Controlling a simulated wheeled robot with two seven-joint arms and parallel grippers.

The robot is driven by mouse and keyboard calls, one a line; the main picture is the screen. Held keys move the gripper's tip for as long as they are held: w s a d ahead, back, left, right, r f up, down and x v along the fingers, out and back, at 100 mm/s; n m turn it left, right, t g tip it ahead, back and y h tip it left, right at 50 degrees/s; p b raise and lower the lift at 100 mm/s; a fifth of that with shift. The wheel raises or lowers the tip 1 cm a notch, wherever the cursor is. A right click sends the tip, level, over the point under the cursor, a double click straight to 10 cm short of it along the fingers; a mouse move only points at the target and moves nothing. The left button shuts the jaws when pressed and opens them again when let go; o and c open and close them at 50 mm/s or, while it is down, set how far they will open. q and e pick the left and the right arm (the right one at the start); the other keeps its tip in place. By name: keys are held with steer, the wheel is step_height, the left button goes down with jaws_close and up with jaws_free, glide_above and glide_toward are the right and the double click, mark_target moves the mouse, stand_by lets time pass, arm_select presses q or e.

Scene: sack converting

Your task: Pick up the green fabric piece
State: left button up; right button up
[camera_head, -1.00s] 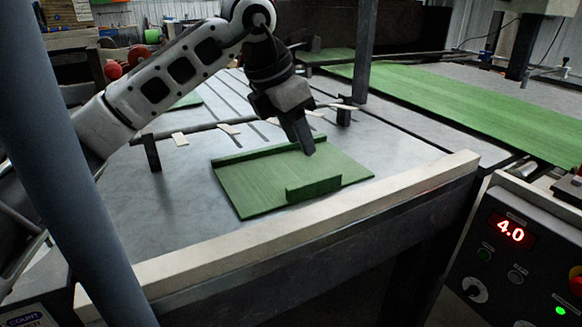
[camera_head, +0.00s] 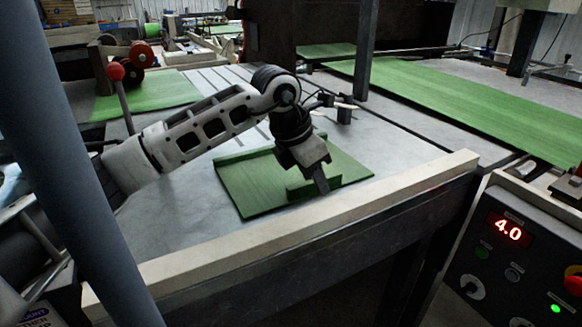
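The green fabric piece (camera_head: 244,192) lies on the grey metal table. It has a raised strip along its back edge and a short raised flap (camera_head: 299,190) at its front edge. My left gripper (camera_head: 321,184) points down at the front flap, and its fingers overlap the flap in the picture. The fingers show nearly edge-on, so I cannot tell whether they are open or shut, or whether they touch the fabric. My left arm hides part of the piece's back and right side. My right gripper is not in view.
A pale rail (camera_head: 400,189) runs along the table's front edge. A dark post (camera_head: 365,50) stands behind the piece. A control box (camera_head: 520,250) reading 4.0 is at right. A long green fabric band (camera_head: 460,105) lies at back right. Bare table lies left of the piece.

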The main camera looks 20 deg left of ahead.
arm_select(q)
jaws_close()
